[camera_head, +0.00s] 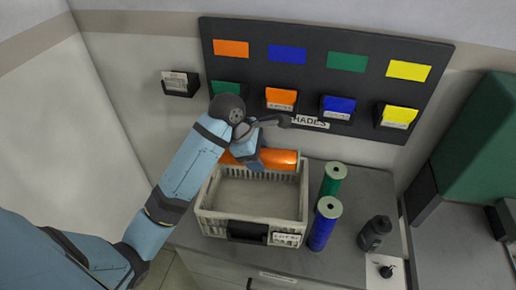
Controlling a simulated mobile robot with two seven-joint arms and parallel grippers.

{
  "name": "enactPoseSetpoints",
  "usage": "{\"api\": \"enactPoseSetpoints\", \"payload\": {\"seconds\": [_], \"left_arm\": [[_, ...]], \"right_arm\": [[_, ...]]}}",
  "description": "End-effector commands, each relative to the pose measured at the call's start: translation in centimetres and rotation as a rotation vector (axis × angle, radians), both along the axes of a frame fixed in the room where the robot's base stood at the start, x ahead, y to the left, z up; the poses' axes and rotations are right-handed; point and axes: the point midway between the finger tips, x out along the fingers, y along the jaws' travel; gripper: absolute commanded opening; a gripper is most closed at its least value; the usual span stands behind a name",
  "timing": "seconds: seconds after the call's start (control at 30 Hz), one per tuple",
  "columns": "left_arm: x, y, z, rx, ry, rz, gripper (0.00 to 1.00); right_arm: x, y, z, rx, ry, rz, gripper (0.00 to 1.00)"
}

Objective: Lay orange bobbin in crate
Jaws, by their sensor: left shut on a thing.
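The orange bobbin (283,160) lies sideways across the back part of the crate's opening, and I cannot tell how high above the rim it is. My left gripper (256,163) is shut on the bobbin near its middle, with the arm reaching in from the left. The fingertips are partly hidden. The crate (303,205) is a pale slatted box on the grey counter, with a label and a dark handle on its front. Its visible floor is bare. My right gripper is not in view.
A green bobbin (333,178) and a blue bobbin (323,226) stand upright just right of the crate. A dark bottle (374,233) stands further right. Behind is a dark board (328,66) with coloured cards and small bins. A green block (481,151) is at the far right.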

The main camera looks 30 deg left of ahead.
Motion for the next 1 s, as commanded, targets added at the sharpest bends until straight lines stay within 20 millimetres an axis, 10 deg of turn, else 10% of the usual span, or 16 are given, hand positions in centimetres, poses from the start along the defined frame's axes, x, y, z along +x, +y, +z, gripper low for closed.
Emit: {"api": "enactPoseSetpoints", "payload": {"seconds": [1.0], "left_arm": [[0.0, 0.1, -11.9, 0.001, 0.002, -0.001, 0.25]], "right_arm": [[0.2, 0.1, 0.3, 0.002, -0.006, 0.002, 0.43]]}}
